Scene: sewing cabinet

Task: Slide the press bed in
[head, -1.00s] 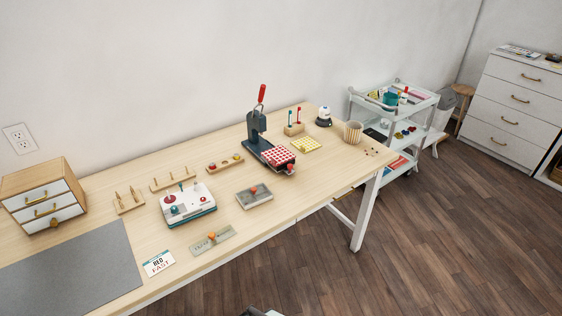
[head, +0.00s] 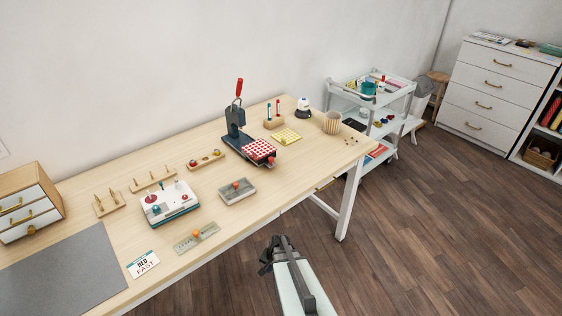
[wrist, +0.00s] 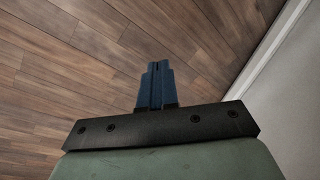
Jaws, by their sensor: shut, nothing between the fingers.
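The press (head: 235,123) stands at the back of the table, dark grey with a red-handled lever pointing up. Its bed (head: 259,149) has a red-and-white checked top and sticks out from the press toward the table's front edge, with a small red knob (head: 271,162) at its front end. My gripper (head: 269,257) is in front of the table, over the floor, well apart from the press. In the wrist view its blue fingers (wrist: 157,72) are together and empty, with only floor beyond them.
A grey tray (head: 237,192), a white control box (head: 170,205), a ruler plate (head: 196,237) and a card (head: 143,263) lie left of the press. A yellow pad (head: 286,136) and a ribbed cup (head: 332,123) stand right of it. The floor in front is clear.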

